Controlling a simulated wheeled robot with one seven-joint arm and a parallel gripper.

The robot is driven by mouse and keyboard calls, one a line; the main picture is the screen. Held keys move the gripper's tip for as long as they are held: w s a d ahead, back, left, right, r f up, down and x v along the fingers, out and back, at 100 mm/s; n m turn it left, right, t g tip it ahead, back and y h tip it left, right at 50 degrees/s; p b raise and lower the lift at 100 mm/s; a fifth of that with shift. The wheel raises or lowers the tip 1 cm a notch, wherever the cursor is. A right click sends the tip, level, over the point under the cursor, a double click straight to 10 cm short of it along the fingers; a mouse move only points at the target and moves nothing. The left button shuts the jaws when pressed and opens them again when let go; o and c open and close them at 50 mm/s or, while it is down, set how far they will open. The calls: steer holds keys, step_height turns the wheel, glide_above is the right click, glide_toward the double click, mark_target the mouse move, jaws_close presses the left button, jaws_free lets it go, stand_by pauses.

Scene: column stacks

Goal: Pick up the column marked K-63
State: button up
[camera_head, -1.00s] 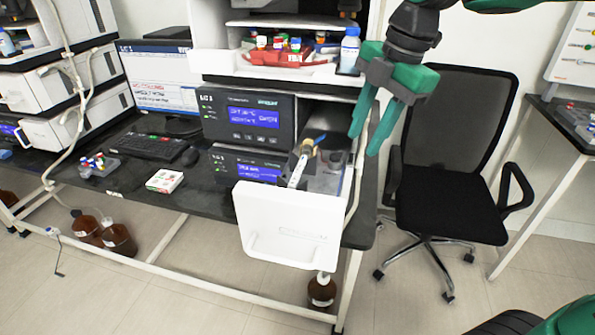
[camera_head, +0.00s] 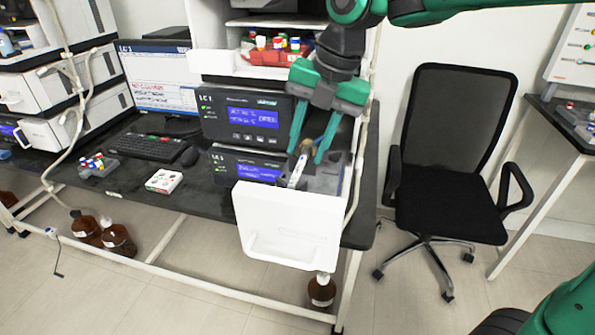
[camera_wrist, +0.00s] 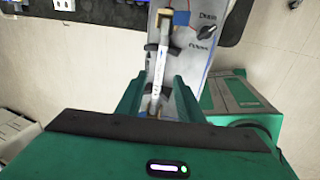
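A slim column with a white label (camera_head: 297,175) lies in the open compartment of the lower LC1 unit, behind its lowered white door (camera_head: 290,225). The label's writing is too small to read. My gripper (camera_head: 305,156) is over that compartment, pointing down, its green fingers apart. In the wrist view the column (camera_wrist: 158,75) runs lengthwise between the fingers (camera_wrist: 157,98) and appears held in dark clips. I see no finger touching it, but the exact height gap cannot be told.
A red tray of bottles (camera_head: 272,52) sits on the shelf above. An office chair (camera_head: 450,185) stands at right.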

mark_target(298, 169)
steer(key=shift+x, duration=2.2)
steer(key=shift+s+a+r, duration=0.1)
steer(key=shift+s, duration=0.1)
jaws_close()
steer(key=shift+r, duration=0.1)
